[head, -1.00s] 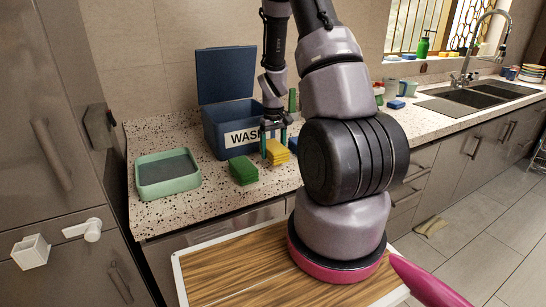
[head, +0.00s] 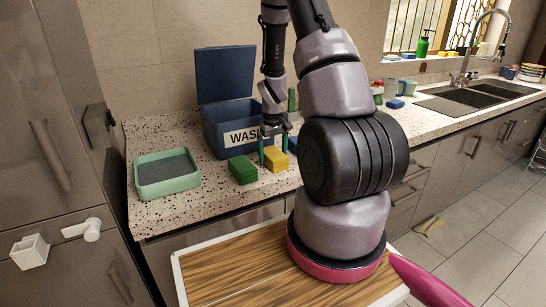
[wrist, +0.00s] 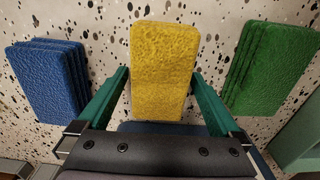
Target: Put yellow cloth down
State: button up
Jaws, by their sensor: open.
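A yellow cloth (head: 277,159) rests on the speckled counter beside the green cloths and in front of the blue box. In the wrist view the yellow cloth (wrist: 165,60) lies flat between my fingers. My gripper (head: 273,150) is just over it, pointing down; it also shows in the wrist view (wrist: 160,76), open, with a finger on each side of the cloth. Small gaps appear between the fingertips and the cloth edges.
Green cloths (wrist: 270,65) and blue cloths (wrist: 48,78) lie on either side. An open blue box (head: 222,128) labelled WASH stands behind. A green tray (head: 167,174) is on the left. A sink (head: 480,95) is far right. Bare counter (head: 205,200) lies between tray and cloths.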

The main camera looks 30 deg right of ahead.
notch_tip(320, 180, up, 12)
jog(key=f, duration=0.1)
notch_tip(320, 180, up, 19)
jog(key=m+t, duration=0.2)
jog(key=t, duration=0.1)
send_over(273, 152)
jog(key=s+a, duration=0.7)
jog(key=s+a+r+m+t+y, duration=0.1)
jog(key=s+a+r+t, duration=0.1)
jog(key=s, duration=0.4)
jog(key=s+a+r+m+t+y, duration=0.1)
jog(key=s+a+r+t, duration=0.1)
jog(key=s+a+r, duration=0.2)
jog(key=s+r, duration=0.3)
jog(key=shift+s+a+m, duration=0.2)
jog(key=shift+s+m, duration=0.05)
jog(key=shift+m, duration=0.05)
